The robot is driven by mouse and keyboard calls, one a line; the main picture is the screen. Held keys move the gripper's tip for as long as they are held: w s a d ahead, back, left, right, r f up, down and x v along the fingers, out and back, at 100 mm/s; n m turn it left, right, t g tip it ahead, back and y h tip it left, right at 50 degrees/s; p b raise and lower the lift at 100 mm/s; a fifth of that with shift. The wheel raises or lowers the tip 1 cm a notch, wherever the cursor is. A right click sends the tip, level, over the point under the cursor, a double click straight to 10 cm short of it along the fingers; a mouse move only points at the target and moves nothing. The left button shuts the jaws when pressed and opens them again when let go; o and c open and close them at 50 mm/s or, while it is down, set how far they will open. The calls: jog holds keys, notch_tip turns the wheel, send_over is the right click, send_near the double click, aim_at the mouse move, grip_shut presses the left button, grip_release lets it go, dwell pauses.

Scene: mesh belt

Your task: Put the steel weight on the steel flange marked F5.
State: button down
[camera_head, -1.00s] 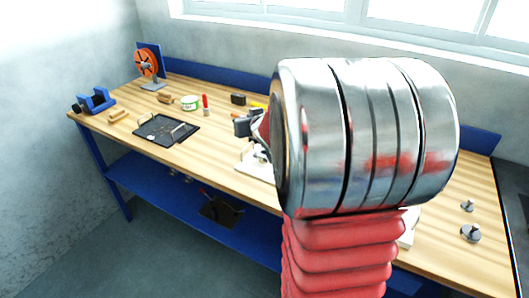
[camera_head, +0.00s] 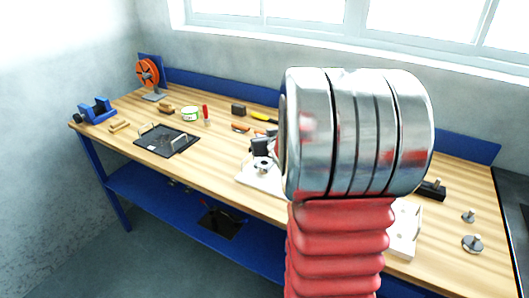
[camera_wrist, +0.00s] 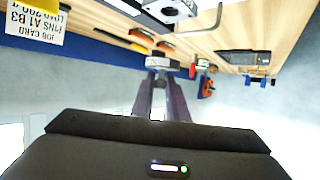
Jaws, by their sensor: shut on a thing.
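My gripper (camera_wrist: 162,80) shows in the wrist view with its two dark fingers shut on a small grey steel piece (camera_wrist: 156,62), which looks like the steel weight. In the head view my gripper (camera_head: 261,146) is partly hidden behind my own arm, above or near a white plate (camera_head: 262,182) on the bench. A round steel flange with a dark hole (camera_head: 262,165) sits on that plate, just below the gripper. A steel part on a white base (camera_wrist: 172,8) also shows at the wrist view's top edge, apart from the held piece. I cannot read an F5 mark.
On the wooden bench stand a black tray (camera_head: 155,144), an orange reel (camera_head: 147,72), a blue cradle (camera_head: 98,111), a tin (camera_head: 190,113) and a black block (camera_head: 433,190). Two stemmed steel discs (camera_head: 472,243) (camera_head: 468,215) stand at right. A job card (camera_wrist: 38,22) shows in the wrist view.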

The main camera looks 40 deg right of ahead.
jog(key=shift+f, duration=0.8)
jog(key=shift+f, duration=1.85)
jog(key=shift+f, duration=0.6)
jog(key=c, duration=1.7)
grip_release()
jog(key=shift+c, duration=0.2)
jog(key=shift+s+r, duration=0.15)
jog(key=shift+r, duration=0.6)
jog(key=v, duration=1.1)
jog(key=shift+s+a, duration=0.25)
jog(key=shift+a, duration=0.05)
